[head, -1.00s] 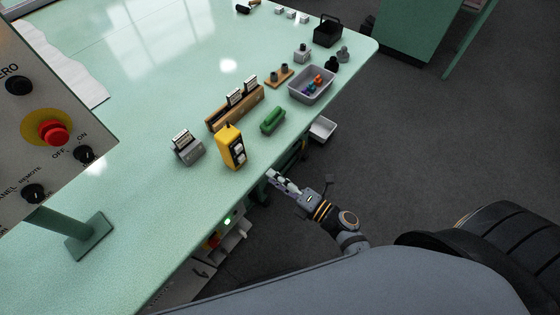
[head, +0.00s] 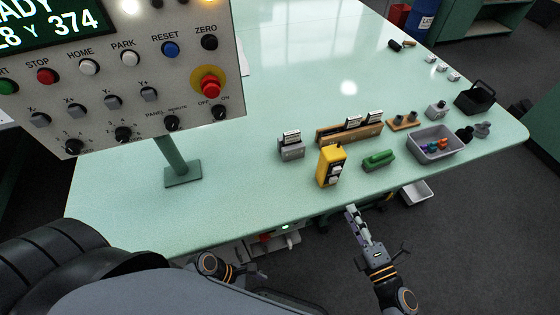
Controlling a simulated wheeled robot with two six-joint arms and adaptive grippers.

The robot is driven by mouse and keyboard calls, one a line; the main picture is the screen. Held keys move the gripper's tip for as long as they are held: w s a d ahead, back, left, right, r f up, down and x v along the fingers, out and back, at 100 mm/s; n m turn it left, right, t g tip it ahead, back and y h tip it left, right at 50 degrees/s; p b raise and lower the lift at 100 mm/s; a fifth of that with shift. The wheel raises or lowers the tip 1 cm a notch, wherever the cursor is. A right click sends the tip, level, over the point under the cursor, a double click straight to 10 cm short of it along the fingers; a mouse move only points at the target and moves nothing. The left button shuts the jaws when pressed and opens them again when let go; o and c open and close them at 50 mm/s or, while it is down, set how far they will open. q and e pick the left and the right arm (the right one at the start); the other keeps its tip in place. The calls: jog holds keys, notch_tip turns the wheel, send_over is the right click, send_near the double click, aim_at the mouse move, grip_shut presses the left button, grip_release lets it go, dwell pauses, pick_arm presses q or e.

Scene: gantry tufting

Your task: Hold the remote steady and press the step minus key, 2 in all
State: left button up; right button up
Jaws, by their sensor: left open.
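The yellow remote (head: 326,171) stands upright near the front edge of the green table in the head view. Its dark face carries two pale keys, one above the other; their markings are too small to read. My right gripper (head: 354,217) is below and just right of the remote, by the table's front edge, apart from it. Its light fingers are seen from the side, so their gap cannot be told. My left gripper (head: 246,279) is low at the left, in front of the table and well short of the remote; it is open, its fingers barely visible.
A grey card holder (head: 291,152) and a wooden card rack (head: 333,137) stand behind the remote. A green object (head: 378,161) lies to its right, with a grey bin (head: 418,155) beyond. A control panel (head: 130,75) on a post (head: 170,155) rises at left. Table between post and remote is clear.

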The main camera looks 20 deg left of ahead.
pick_arm(q)
jog(key=d+r+n+g+h, duration=0.1)
jog(key=d+r+n+h, duration=0.2)
jog(key=r, duration=0.8)
jog(key=d+r+n+h, duration=0.1)
jog(key=d+r+h, duration=0.3)
jog(key=r, duration=0.8)
jog(key=m+t+y, duration=0.1)
jog(key=m+t, duration=0.1)
jog(key=t, duration=0.9)
send_near(343, 151)
jog(key=x, duration=0.5)
jog(key=f+x, duration=0.1)
jog(key=x, duration=0.1)
jog(key=shift+w+d, duration=0.1)
jog(key=shift+w, duration=0.35)
jog(key=c, duration=1.4)
jog(key=shift+c, duration=0.6)
pick_arm(e)
grip_shut()
